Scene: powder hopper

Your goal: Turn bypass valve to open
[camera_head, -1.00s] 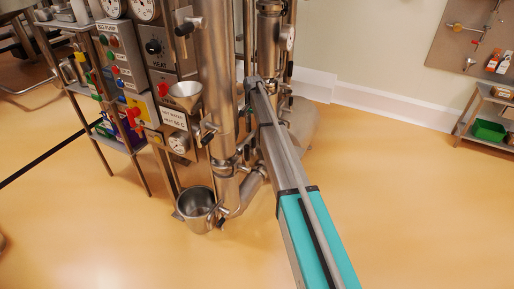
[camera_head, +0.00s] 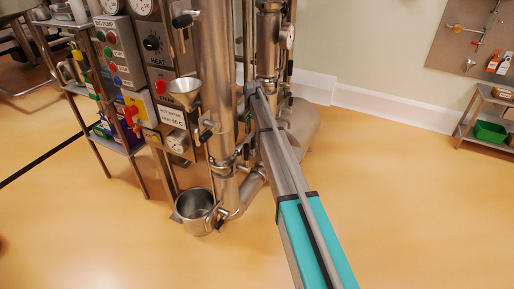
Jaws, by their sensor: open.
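The steel pipework (camera_head: 220,70) stands in the middle, with several small dark-handled valves on it. One handle is high on the left of the big column (camera_head: 185,19), one is on the column's lower left (camera_head: 206,136), and one is by the low outlet (camera_head: 221,223). None has a readable label, so I cannot tell which is the bypass valve or how it is set. My teal and grey arm reaches from the bottom right up to the pipes. Its far end is among the pipes, and my gripper's fingers cannot be made out there.
A steel pot (camera_head: 196,208) stands under the low outlet. A shelf with a green bin (camera_head: 490,131) is far right. The floor around is clear.

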